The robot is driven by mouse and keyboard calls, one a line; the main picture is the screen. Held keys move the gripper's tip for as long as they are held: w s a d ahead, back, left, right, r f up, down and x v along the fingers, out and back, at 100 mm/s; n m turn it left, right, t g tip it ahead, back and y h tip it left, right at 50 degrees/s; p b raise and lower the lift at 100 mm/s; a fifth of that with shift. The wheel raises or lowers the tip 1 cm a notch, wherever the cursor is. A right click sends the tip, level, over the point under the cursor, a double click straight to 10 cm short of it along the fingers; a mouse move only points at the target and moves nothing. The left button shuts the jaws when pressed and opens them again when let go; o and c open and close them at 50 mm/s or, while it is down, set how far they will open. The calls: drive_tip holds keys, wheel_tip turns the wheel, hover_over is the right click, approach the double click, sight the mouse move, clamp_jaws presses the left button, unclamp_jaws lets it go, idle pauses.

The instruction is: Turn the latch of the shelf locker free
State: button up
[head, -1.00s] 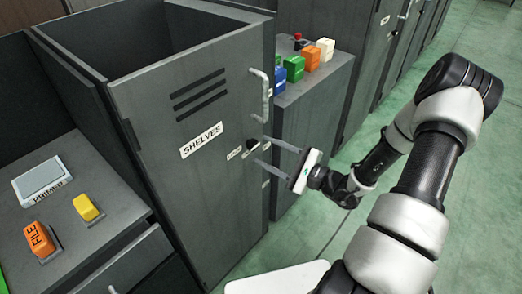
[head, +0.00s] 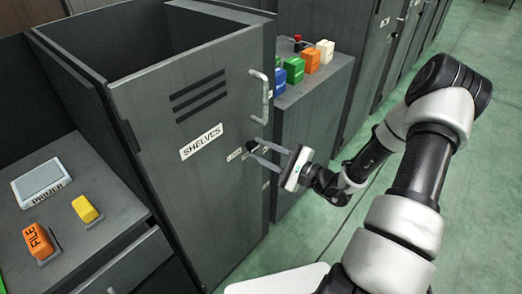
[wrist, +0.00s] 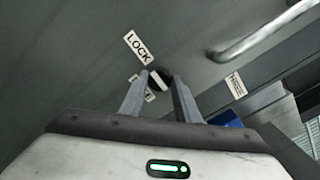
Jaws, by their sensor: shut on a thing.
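The shelf locker (head: 190,185) is a dark grey cabinet whose door carries a SHELVES label. Its latch (wrist: 157,79) is a small dark round knob with a pale bar, seen between my fingertips in the wrist view. My gripper (head: 257,149) is at the door's right edge, shut on the latch. The gripper also shows in the wrist view (wrist: 160,82). A LOCK label (wrist: 137,48) sits beside the latch. A second label (wrist: 140,88) is partly hidden by a finger. In the head view the fingers mostly cover the latch.
A door handle (head: 259,95) stands out just above the latch. To the right is a lower cabinet (head: 315,105) with several coloured blocks on top. At left a grey counter (head: 95,240) holds a yellow block, an orange FILE block and a PRIMER box. Green floor is open at right.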

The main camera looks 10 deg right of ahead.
drive_tip(key=shift+m, duration=0.3)
drive_tip(key=m+p, duration=0.2)
drive_tip(key=m, duration=0.1)
drive_tip(key=shift+m, duration=0.4)
drive_tip(key=m+t+p, duration=0.1)
drive_tip(key=m+p, duration=0.1)
drive_tip(key=m, duration=0.2)
drive_tip(key=shift+m+p, duration=0.4)
drive_tip(key=m+p, duration=0.2)
drive_tip(key=m, duration=0.3)
drive_tip(key=shift+t, duration=0.4)
drive_tip(key=m, duration=0.2)
drive_tip(key=m+p, duration=0.1)
drive_tip(key=m, duration=0.1)
drive_tip(key=shift+s+a+f+m+h+p, duration=0.1)
drive_tip(key=shift+f+m+h+p, duration=0.05)
drive_tip(key=shift+m+h+p, duration=0.2)
drive_tip(key=o, duration=1)
drive_tip(key=shift+o, duration=0.2)
